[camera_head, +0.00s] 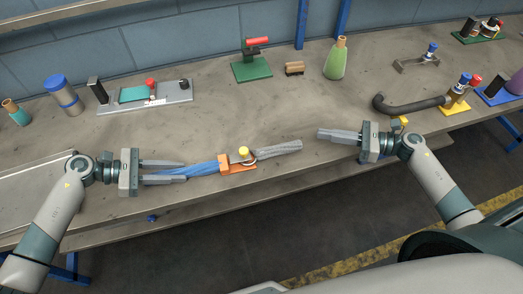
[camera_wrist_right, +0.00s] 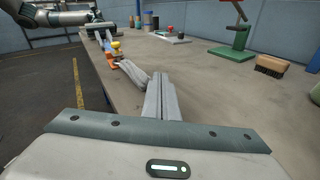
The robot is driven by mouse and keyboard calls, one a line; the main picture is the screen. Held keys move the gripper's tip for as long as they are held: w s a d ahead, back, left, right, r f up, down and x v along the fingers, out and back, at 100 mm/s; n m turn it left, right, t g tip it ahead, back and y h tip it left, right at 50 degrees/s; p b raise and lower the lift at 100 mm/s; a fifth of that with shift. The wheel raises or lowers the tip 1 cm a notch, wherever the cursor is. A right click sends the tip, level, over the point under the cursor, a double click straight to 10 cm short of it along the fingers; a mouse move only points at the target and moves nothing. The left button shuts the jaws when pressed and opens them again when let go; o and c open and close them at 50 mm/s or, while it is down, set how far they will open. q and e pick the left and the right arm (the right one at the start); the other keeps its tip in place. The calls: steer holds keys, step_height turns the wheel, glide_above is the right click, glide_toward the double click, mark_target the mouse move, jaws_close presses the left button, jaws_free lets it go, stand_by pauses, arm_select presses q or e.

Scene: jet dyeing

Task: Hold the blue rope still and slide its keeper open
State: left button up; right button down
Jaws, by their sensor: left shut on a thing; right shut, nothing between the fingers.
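The blue rope (camera_head: 200,169) lies along the front of the bench in the head view. My left gripper (camera_head: 184,171) has its fingers around the rope's left part and is shut on it. To the right, the rope passes an orange keeper (camera_head: 238,164) with a yellow knob (camera_head: 243,151). A grey rope section (camera_head: 278,150) continues to the right of the keeper. My right gripper (camera_head: 320,135) is shut and empty, to the right of the grey end and apart from it. In the right wrist view, its fingers (camera_wrist_right: 162,78) point toward the keeper (camera_wrist_right: 113,57) and yellow knob.
A green-based stand with a red handle (camera_head: 257,42), a wooden brush (camera_head: 294,68) and a green bottle (camera_head: 336,60) stand at the back. A dark bent hose (camera_head: 410,106) lies to the right. The bench's front edge runs close below the rope.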

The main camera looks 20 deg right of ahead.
steer(key=s+a+n+g+y, duration=0.1)
steer(key=a, duration=0.1)
steer(key=s+a+n+g+y, duration=0.1)
steer(key=s+a+n, duration=0.1)
steer(key=a, duration=0.1)
steer(key=s+a+n+g+y, duration=0.1)
steer(key=s+a, duration=0.1)
steer(key=shift+a+r+n+g, duration=0.3)
steer(key=shift+r, duration=0.1)
glide_toward(245, 156)
steer(key=x, duration=0.2)
steer(key=w+x, duration=0.1)
steer(key=x, duration=0.2)
steer(key=shift+w+r, duration=0.15)
steer(key=shift+w, duration=0.05)
steer(key=shift+w+a, duration=0.1)
steer(key=shift+a, duration=2.1)
steer(key=shift+d, duration=0.1)
steer(key=v, duration=1.4)
